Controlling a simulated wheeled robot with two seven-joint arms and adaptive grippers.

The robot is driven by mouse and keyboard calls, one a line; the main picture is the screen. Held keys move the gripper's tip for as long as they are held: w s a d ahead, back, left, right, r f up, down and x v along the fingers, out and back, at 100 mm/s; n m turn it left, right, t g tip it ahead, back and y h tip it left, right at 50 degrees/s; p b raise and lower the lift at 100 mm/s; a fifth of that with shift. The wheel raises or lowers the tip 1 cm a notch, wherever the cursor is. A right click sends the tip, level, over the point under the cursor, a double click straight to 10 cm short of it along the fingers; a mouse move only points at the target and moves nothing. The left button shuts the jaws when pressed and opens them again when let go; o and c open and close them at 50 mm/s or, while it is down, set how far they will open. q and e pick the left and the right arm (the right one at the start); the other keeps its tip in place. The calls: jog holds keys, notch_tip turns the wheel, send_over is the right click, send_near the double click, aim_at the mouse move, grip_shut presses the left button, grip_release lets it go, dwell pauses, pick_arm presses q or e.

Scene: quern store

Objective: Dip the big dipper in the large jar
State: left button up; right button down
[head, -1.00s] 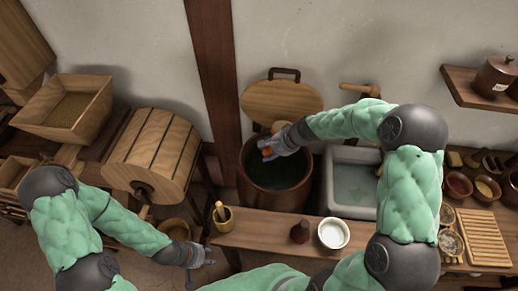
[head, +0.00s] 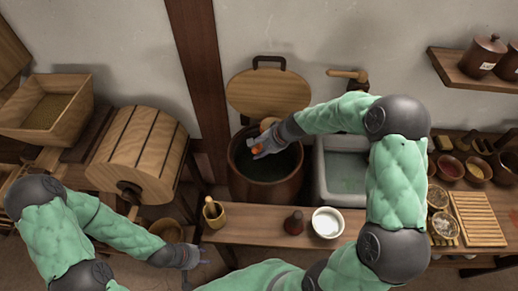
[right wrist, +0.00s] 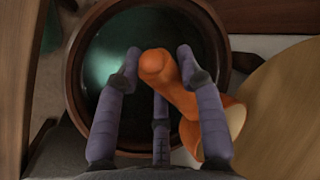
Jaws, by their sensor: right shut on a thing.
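The large jar (head: 264,194) is a round brown vessel with dark liquid inside, behind the front bench. My right gripper (head: 258,150) is over the jar's mouth, shut on the orange big dipper. In the right wrist view the big dipper (right wrist: 174,78) sits between my right gripper's fingers (right wrist: 155,62), its rounded end toward the jar's middle. Its wider, hollow-looking part lies at the right, over the jar's rim (right wrist: 72,85). Whether any of it touches the liquid I cannot tell. My left gripper (head: 195,272) is open and empty, low in front of the bench.
A round wooden lid (head: 268,92) leans on the wall behind the jar. A stone sink (head: 342,172) stands to its right. A slatted drum (head: 140,155) is left.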

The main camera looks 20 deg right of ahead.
notch_tip(320, 180, down, 13)
jog(key=b, duration=1.1)
dwell(1.5)
jog(key=shift+f+b, duration=0.3)
jog(key=shift+f, duration=0.05)
dwell(1.0)
jog(key=shift+r, duration=0.2)
dwell(2.1)
